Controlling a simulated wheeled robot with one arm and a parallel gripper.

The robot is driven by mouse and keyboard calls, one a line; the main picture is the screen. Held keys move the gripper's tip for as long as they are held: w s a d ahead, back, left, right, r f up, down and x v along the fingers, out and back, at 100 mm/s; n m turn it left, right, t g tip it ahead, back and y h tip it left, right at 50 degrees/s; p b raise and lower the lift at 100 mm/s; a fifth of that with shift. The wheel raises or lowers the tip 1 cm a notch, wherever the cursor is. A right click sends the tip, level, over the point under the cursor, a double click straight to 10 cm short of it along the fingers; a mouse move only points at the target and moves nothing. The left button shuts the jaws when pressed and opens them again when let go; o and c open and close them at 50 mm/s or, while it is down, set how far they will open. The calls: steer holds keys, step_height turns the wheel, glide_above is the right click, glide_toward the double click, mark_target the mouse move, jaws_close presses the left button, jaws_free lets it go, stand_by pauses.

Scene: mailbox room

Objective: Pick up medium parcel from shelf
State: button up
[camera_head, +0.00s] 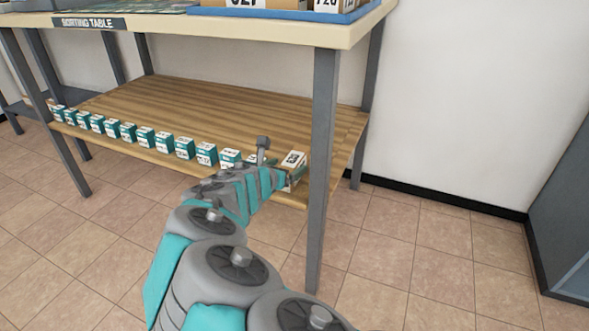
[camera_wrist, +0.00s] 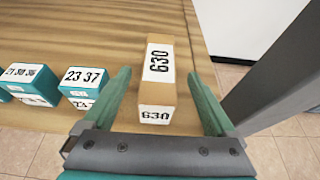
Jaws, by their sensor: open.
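The parcel (camera_wrist: 157,85) is a brown box with white labels reading 630, on the wooden lower shelf (camera_wrist: 75,32). In the wrist view it lies between the two fingers of my open gripper (camera_wrist: 164,95), with a gap on each side. In the head view the parcel (camera_head: 293,160) stands at the right end of the shelf (camera_head: 220,105), partly hidden by my arm. My gripper (camera_head: 272,172) reaches in at the shelf's front edge, its fingers mostly hidden there.
Several small teal-and-white boxes (camera_head: 185,148) line the shelf's front edge, left of the parcel; the closest (camera_wrist: 84,85) reads 23 37. A grey table leg (camera_head: 322,170) stands just right. The sorting table's top (camera_head: 300,32) overhangs the shelf. The shelf behind the boxes is clear.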

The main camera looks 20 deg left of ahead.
mark_target(290, 163)
steer(key=shift+b+x, duration=0.65)
steer(key=shift+x, duration=1.85)
steer(key=shift+w+r, duration=0.1)
steer(key=shift+r, duration=0.1)
steer(key=shift+c, duration=0.3)
jaws_close()
